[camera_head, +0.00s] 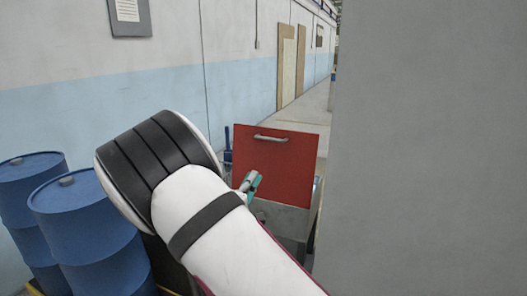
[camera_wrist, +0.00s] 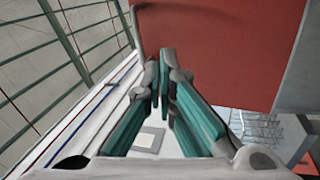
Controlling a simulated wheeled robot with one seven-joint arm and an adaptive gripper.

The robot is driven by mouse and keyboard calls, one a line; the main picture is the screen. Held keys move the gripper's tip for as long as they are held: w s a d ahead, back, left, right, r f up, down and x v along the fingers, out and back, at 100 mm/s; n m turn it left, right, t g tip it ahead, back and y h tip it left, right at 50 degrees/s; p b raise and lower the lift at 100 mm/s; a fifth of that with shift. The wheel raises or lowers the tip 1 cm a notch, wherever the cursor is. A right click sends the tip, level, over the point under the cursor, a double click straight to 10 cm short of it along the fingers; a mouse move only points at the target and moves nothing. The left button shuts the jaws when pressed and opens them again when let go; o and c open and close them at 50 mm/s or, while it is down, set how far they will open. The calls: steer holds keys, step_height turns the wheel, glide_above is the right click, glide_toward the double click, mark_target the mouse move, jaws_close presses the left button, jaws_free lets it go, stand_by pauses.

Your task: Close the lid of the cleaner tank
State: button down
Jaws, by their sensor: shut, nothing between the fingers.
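The red lid (camera_head: 278,160) of the cleaner tank stands open and upright, with a metal handle (camera_head: 271,138) near its top edge. The grey tank body (camera_head: 282,217) is below it, partly hidden by my arm. My gripper (camera_head: 250,183) is in front of the lower left part of the lid in the head view. In the wrist view the fingers of my gripper (camera_wrist: 164,55) are together and hold nothing. The red lid (camera_wrist: 225,45) fills the upper right there. I cannot tell whether the fingertips touch it.
Blue drums (camera_head: 85,218) stand at the left. A large grey surface (camera_head: 430,150) blocks the right side of the head view. A wall (camera_head: 150,75) runs along the left, and open floor (camera_head: 308,112) lies behind the lid. A wire basket (camera_wrist: 258,128) shows in the wrist view.

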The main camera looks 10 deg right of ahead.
mark_target(265, 148)
steer(key=shift+n+t+h, duration=0.6)
steer(key=shift+n+h, duration=0.1)
steer(key=shift+h, duration=0.2)
steer(key=x, duration=1.2)
steer(key=shift+a+r, duration=0.2)
steer(key=shift+r, duration=0.05)
